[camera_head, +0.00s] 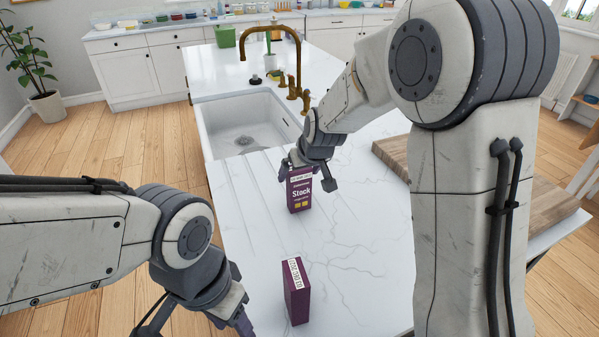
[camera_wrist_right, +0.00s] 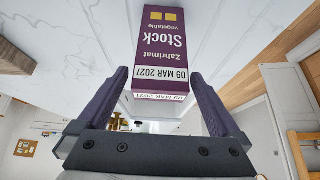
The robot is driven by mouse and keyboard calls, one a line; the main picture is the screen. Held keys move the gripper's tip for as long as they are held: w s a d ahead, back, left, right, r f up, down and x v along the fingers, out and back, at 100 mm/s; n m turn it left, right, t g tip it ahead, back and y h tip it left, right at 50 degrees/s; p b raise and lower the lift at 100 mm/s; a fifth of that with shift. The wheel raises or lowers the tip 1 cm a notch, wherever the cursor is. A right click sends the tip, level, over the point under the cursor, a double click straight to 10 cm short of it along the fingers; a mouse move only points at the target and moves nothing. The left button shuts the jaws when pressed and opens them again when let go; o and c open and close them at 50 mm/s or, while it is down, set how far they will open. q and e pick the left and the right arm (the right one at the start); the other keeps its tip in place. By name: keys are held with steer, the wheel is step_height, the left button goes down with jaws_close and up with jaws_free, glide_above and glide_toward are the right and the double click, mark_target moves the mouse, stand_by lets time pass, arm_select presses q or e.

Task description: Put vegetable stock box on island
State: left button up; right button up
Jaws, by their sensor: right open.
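A purple vegetable stock box (camera_head: 300,194) with a white date label stands upright on the white marble island (camera_head: 250,225), just in front of the sink. My right gripper (camera_head: 306,175) is at the top of this box, with its fingers apart on either side. In the right wrist view the box (camera_wrist_right: 160,45) shows its "Stock vegetable" face between and beyond the open fingers (camera_wrist_right: 160,76), with small gaps beside it. My left gripper (camera_head: 200,325) is at the bottom edge, partly cut off, so its jaws are unclear.
A second purple box (camera_head: 296,295) with a white label stands nearer on the island. A sink (camera_head: 245,125) with a brass faucet (camera_head: 272,45) lies behind. A wooden board (camera_head: 535,205) is at right. Marble between the boxes is clear.

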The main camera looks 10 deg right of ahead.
steer(key=v, duration=1.1)
steer(key=shift+s+r, duration=0.2)
steer(key=shift+r, duration=0.1)
